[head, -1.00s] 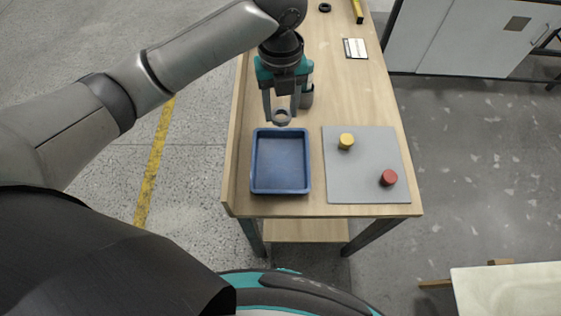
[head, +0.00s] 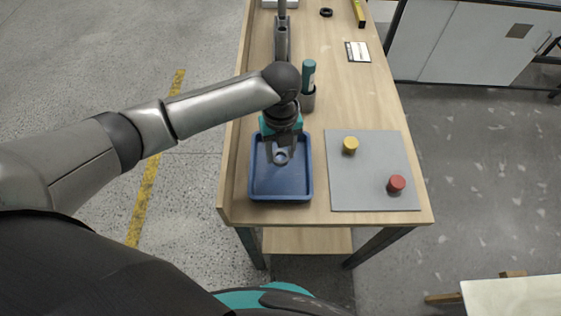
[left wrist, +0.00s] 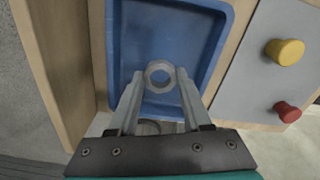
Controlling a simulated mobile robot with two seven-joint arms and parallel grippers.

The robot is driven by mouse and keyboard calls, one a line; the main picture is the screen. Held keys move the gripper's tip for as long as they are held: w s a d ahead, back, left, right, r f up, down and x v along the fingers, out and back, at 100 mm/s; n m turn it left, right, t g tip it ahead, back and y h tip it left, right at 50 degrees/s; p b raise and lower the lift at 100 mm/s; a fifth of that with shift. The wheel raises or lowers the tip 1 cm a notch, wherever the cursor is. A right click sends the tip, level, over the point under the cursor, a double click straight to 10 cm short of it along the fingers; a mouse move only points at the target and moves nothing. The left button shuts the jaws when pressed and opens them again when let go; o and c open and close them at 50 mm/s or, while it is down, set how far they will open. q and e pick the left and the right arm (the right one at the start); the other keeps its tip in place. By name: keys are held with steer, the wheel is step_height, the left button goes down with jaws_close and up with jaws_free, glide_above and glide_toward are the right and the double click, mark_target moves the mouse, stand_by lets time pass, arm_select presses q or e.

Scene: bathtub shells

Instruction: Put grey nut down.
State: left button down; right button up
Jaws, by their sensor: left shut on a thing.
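The grey nut (head: 281,157) is a ring held between the fingertips of my left gripper (head: 280,156). It also shows in the left wrist view (left wrist: 160,74), with a finger on each side of it. The gripper is shut on the nut and points down over the blue tray (head: 282,198). In the left wrist view the tray's blue floor (left wrist: 165,30) shows around and behind the nut. I cannot tell how high the nut is above the tray floor. My right gripper is not in view.
A grey mat (head: 372,185) right of the tray bears a yellow knob-like piece (head: 350,145) and a red one (head: 396,184). A grey cup with a teal-topped item (head: 308,77) stands behind the tray. A white card (head: 357,51), a black ring (head: 326,12) and a yellow tool (head: 358,12) lie farther back.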

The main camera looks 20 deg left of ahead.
mark_target(281, 169)
arm_select(q)
steer(key=shift+f+b, duration=0.45)
steer(key=shift+f, duration=1.75)
steer(key=shift+f, duration=0.2)
steer(key=shift+c, duration=1.7)
jaws_free()
step_height(281, 169, up, 12)
steer(key=p, duration=0.2)
steer(key=shift+r, duration=0.2)
steer(key=shift+s, duration=0.1)
